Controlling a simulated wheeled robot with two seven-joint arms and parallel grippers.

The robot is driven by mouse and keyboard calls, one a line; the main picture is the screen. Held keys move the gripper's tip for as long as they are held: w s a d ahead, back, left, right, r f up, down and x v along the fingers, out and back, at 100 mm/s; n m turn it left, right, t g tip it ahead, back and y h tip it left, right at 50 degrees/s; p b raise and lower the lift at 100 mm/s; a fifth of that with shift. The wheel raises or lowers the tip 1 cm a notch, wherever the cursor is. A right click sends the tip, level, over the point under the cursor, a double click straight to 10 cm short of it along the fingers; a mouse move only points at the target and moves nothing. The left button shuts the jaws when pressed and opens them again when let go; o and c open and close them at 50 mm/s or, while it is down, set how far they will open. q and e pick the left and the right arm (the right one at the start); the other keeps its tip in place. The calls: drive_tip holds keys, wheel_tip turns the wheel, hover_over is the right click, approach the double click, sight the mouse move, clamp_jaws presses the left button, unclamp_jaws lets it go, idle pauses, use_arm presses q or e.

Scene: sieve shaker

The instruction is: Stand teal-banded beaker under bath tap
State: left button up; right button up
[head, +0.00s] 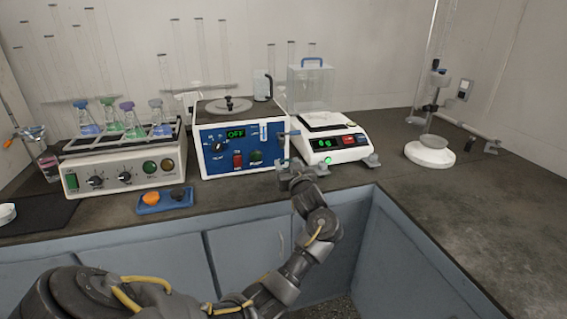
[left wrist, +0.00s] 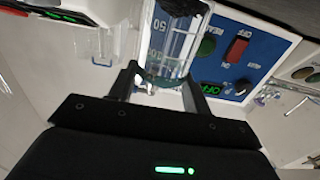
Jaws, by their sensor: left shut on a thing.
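The glass beaker (left wrist: 178,45) lies between the fingers of my left gripper (left wrist: 163,86) in the left wrist view. It is clear, with printed volume marks and a dark teal edge at the near end. My left gripper (head: 297,168) is shut on it, in front of the lower right of the bath (head: 240,140). In the head view the clear beaker is hard to make out. The bath tap (head: 289,134) sticks out from the right of the blue front panel, above my gripper. I cannot tell whether the beaker stands on the bench. My right gripper is not in view.
A balance (head: 334,143) stands close to the right of my left gripper. A shaker with several flasks (head: 125,163) and a small blue tray (head: 165,200) are to the left. A white-based stand (head: 430,152) is farther right. The right bench (head: 500,210) is clear.

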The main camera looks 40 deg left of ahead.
sight(285, 163)
use_arm(q)
drive_tip(key=shift+x, duration=1.05)
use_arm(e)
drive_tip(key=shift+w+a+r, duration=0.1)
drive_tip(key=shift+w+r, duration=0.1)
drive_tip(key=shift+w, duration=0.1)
use_arm(q)
drive_tip(key=x, duration=0.4)
drive_tip(key=shift+f, duration=0.6)
drive_tip(key=shift+d+f, duration=0.1)
drive_tip(key=shift+f, duration=0.1)
drive_tip(key=shift+r, duration=0.1)
drive_tip(key=o, duration=0.6)
drive_tip(key=shift+f, duration=0.25)
drive_tip(key=o, duration=0.5)
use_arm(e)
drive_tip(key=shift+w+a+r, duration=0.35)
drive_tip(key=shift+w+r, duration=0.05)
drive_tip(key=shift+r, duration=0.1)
